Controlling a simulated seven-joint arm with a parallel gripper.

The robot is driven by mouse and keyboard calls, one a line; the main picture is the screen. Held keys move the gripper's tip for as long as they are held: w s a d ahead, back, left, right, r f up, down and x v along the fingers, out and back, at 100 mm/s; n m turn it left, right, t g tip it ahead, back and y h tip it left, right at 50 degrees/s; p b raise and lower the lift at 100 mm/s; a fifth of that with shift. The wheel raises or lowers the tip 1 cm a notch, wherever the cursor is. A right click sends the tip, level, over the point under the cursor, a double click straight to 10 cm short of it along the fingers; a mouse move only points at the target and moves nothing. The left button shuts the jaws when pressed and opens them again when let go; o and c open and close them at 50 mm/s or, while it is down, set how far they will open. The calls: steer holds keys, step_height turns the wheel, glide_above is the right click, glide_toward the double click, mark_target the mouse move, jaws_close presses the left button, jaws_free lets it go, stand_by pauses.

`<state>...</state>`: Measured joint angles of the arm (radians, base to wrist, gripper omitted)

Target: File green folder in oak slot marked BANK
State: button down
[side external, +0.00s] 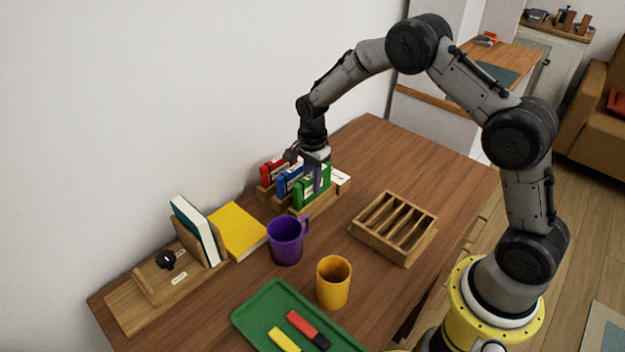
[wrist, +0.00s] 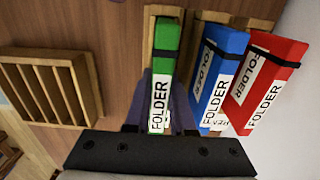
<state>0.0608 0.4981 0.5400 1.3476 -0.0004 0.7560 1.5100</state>
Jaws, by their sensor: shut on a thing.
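The green folder (side external: 314,190) stands upright in a wooden holder (side external: 322,207) against the wall side of the table. The blue folder (side external: 290,180) and red folder (side external: 272,170) stand beside it. My gripper (side external: 315,177) reaches down from above and is shut on the green folder. In the wrist view the green folder (wrist: 165,62) lies between my two fingers, its FOLDER label facing the camera and its far end within the wooden holder (wrist: 149,40). An empty slotted wooden rack (side external: 395,228) sits to the right; it also shows in the wrist view (wrist: 45,88). I cannot read BANK on any slot.
A purple mug (side external: 286,240) and orange mug (side external: 333,282) stand in front of the holder. A green tray (side external: 262,318) holds red and yellow markers. A yellow book (side external: 238,232) and a wooden bookend (side external: 184,238) are at left. The table's far right is clear.

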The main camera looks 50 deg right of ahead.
steer(key=shift+f, duration=0.5)
steer(key=c, duration=0.7)
jaws_free()
steer(key=s+a+r+t, duration=0.1)
steer(key=s+r, duration=0.1)
steer(key=r, duration=1.1)
steer(key=s+r+t, duration=0.1)
steer(key=s+r, duration=0.1)
steer(key=r, duration=1.1)
steer(key=s+a+r+n+t, duration=0.1)
steer(key=s+r+n+t, duration=0.2)
steer(key=s, duration=0.7)
steer(key=s+a+r+n+t, duration=0.1)
steer(key=s+r+n, duration=0.4)
steer(key=s, duration=0.5)
steer(key=s+f+n, duration=0.4)
steer(key=n, duration=0.1)
steer(key=s+f+n, duration=0.3)
steer(key=n, duration=0.2)
steer(key=shift+s+f, duration=0.35)
steer(key=shift+f, duration=0.05)
